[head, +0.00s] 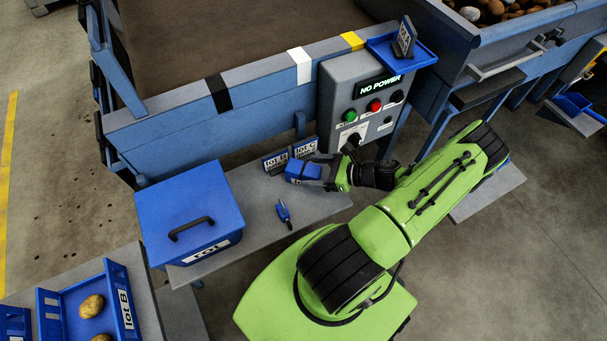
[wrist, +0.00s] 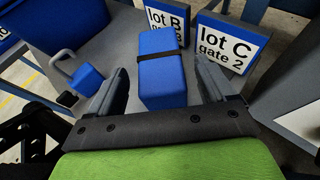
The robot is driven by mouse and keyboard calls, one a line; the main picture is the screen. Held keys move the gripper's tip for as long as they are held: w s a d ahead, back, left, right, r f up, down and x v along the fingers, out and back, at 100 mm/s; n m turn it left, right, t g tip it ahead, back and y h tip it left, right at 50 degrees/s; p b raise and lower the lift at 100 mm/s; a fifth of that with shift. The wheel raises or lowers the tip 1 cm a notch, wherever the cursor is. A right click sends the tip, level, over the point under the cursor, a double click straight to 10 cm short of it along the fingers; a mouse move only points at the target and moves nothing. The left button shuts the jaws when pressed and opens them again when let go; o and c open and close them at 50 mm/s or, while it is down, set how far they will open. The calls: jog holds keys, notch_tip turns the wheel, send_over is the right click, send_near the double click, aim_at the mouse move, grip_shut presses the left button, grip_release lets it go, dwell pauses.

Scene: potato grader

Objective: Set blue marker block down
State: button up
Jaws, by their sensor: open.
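The blue marker block (wrist: 161,77) has a black band and stands on the grey shelf in front of the lot signs. In the wrist view it lies between the two spread fingers of my gripper (wrist: 160,88), with a gap visible on each side. My gripper is open. In the head view the block (head: 304,170) shows at the end of my gripper (head: 318,177), low over the shelf (head: 262,191). Whether its underside rests fully on the shelf is hard to see.
The lot B sign (wrist: 168,20) and lot C sign (wrist: 230,44) stand just behind the block. A blue padlock (wrist: 82,78) lies to the left. A blue rot bin (head: 190,215) stands at the shelf's left end. The control panel (head: 365,100) reads NO POWER.

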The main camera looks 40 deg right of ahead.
aim_at(303, 171)
jog(key=x, duration=0.4)
jog(key=shift+w+f+b, duration=0.1)
jog(key=shift+f+b, duration=0.05)
jog(key=shift+b, duration=0.25)
jog(key=c, duration=1.3)
notch_tip(303, 171, up, 10)
jog(key=p, duration=0.3)
jog(key=shift+p, duration=0.3)
jog(key=shift+c, duration=0.2)
